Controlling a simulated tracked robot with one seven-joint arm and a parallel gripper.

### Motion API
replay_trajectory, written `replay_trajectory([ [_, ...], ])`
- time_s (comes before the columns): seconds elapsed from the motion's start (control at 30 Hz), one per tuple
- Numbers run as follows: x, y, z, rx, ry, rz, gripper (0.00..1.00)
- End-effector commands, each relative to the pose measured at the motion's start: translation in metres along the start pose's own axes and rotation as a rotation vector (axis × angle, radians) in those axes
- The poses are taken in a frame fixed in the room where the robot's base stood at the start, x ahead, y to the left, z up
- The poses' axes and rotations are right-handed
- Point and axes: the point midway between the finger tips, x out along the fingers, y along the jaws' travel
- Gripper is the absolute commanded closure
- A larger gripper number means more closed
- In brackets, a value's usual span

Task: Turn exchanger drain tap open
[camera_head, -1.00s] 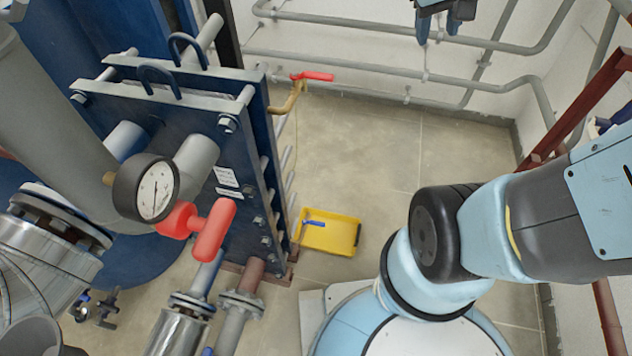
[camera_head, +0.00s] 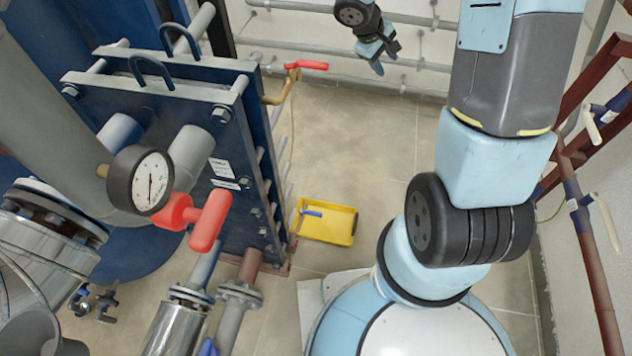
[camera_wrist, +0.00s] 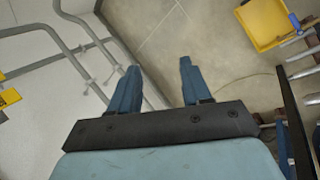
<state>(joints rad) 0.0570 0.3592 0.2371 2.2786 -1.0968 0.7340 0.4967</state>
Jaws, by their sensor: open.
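My gripper (camera_head: 385,57) is open and empty, in the upper middle of the head view, well apart from the lever. In the wrist view its two fingers (camera_wrist: 158,66) point over bare floor and wall.
A brass valve with a red lever (camera_head: 306,66) sits at the exchanger's far side. A gauge (camera_head: 151,182) and a larger red handle (camera_head: 208,220) are at the near left. Wall pipes (camera_head: 430,22) run behind my gripper. Open floor (camera_head: 372,130) lies right of the exchanger.

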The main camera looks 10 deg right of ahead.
Motion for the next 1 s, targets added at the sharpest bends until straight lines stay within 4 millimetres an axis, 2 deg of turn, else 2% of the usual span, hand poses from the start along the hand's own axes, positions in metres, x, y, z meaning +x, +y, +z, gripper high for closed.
replay_trajectory([
  [0.03, 0.015, -0.01, -0.009, -0.032, -0.002, -0.007, 0.52],
  [0.1, 0.034, -0.021, -0.02, -0.073, 0.004, -0.012, 0.52],
  [0.27, 0.074, -0.052, -0.043, -0.165, 0.021, -0.031, 0.52],
  [0.47, 0.125, -0.102, -0.068, -0.273, 0.055, -0.074, 0.52],
  [0.77, 0.195, -0.194, -0.09, -0.415, 0.121, -0.174, 0.52],
  [1.0, 0.24, -0.281, -0.094, -0.51, 0.187, -0.282, 0.52],
])
